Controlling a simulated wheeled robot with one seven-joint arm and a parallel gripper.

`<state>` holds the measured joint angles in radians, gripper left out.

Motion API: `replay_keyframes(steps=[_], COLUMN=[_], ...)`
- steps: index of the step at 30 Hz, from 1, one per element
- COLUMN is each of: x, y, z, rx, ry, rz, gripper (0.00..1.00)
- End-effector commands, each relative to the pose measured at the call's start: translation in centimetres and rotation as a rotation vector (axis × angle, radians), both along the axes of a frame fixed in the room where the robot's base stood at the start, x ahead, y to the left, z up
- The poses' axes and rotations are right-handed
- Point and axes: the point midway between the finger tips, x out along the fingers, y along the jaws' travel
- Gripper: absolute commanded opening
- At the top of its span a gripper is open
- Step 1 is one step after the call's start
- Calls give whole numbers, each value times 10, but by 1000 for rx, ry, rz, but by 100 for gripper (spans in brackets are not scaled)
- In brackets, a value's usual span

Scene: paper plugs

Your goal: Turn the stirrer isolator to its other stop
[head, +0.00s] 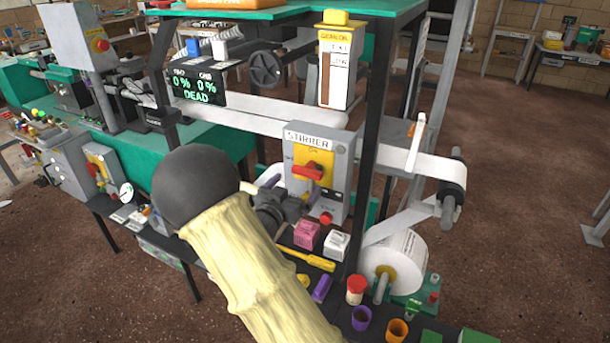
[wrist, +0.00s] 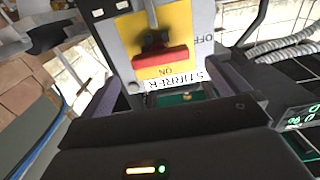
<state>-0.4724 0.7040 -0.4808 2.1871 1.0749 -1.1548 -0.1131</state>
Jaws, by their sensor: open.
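The stirrer isolator is a grey box with a yellow plate and a STIRRER label (head: 309,140). Its red handle (head: 307,172) lies roughly crosswise on the plate in the head view. In the wrist view, the plate is upside down; the red handle (wrist: 160,58) lies across it beside the word ON, and OFF is at the plate's right side. My gripper (head: 282,208) is in front of the box's lower left, partly hidden by my arm. In the wrist view, my gripper (wrist: 162,88) is open, its fingers apart, with the handle beyond them and nothing held.
A pink block (head: 307,235), a white block (head: 336,243) and a yellow screwdriver (head: 306,258) lie below the box. A paper roll (head: 395,258) is at right, and a black post (head: 368,140) stands just right of the box. A display (head: 196,86) reads DEAD.

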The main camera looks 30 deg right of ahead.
Motion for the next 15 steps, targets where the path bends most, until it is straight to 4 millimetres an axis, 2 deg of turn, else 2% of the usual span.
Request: replay_keyframes(steps=[6, 15], x=[23, 36], y=[-30, -45], z=[1, 0], rx=[-1, 0], ry=[-1, 0], rz=[-3, 1], gripper=[100, 100])
